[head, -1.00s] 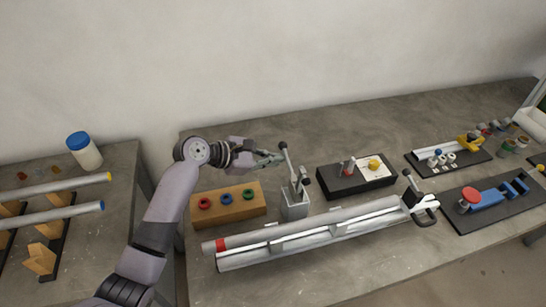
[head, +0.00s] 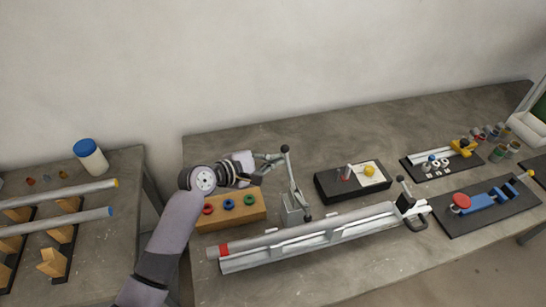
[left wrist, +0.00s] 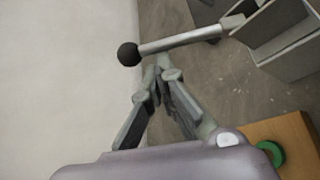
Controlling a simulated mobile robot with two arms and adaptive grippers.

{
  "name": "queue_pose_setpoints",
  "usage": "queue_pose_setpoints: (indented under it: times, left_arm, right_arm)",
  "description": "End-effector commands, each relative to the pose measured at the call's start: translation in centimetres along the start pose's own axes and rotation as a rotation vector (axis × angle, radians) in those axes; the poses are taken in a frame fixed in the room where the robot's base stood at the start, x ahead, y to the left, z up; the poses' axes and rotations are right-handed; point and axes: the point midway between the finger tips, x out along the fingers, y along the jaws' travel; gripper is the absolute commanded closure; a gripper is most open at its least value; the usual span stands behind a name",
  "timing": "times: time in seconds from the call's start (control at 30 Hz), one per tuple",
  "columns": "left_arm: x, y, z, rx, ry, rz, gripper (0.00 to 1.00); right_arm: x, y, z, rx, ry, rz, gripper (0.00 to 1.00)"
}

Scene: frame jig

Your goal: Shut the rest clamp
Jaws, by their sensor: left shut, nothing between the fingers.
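The clamp stands on a light grey block (head: 292,212) behind the long tube (head: 345,219). Its lever (head: 293,175) points up with a black knob (head: 285,149) on top. The clamp's black tip (head: 308,217) is low, at the tube's back edge; I cannot tell whether it presses on it. My left gripper (head: 279,158) is shut and empty at the lever's upper part, just below the knob. In the left wrist view its fingertips (left wrist: 162,64) meet right beside the lever (left wrist: 188,39) and knob (left wrist: 128,54); contact is unclear. My right gripper is out of view.
A wooden block with coloured rings (head: 230,209) lies below my left gripper. A black tray (head: 352,181) stands to the right. A second clamp (head: 408,205) is at the tube's right end. The bench behind is clear.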

Motion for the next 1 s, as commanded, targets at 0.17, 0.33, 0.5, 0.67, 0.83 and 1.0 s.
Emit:
queue_pose_setpoints:
  times: [0.17, 0.33, 0.5, 0.67, 0.83, 1.0]
  left_arm:
    - [-0.7, 0.0, 1.3, 0.145, -0.003, 0.085, 1.00]
    - [-1.3, -0.1, 2.2, 0.285, -0.001, 0.168, 1.00]
    - [-1.9, -0.5, 3.2, 0.416, -0.002, 0.245, 1.00]
    - [-2.3, -0.8, 4.0, 0.523, -0.002, 0.308, 1.00]
    - [-2.7, -1.1, 4.7, 0.609, -0.002, 0.358, 1.00]
    - [-3.0, -1.2, 5.2, 0.666, -0.002, 0.392, 1.00]
  right_arm:
    - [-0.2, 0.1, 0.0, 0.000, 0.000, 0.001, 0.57]
    - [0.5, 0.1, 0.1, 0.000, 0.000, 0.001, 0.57]
    - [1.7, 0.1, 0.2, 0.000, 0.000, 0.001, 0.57]
    - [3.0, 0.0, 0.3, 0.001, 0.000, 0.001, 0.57]
    - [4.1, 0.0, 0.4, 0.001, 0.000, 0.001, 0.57]
    - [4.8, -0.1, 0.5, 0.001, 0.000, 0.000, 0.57]
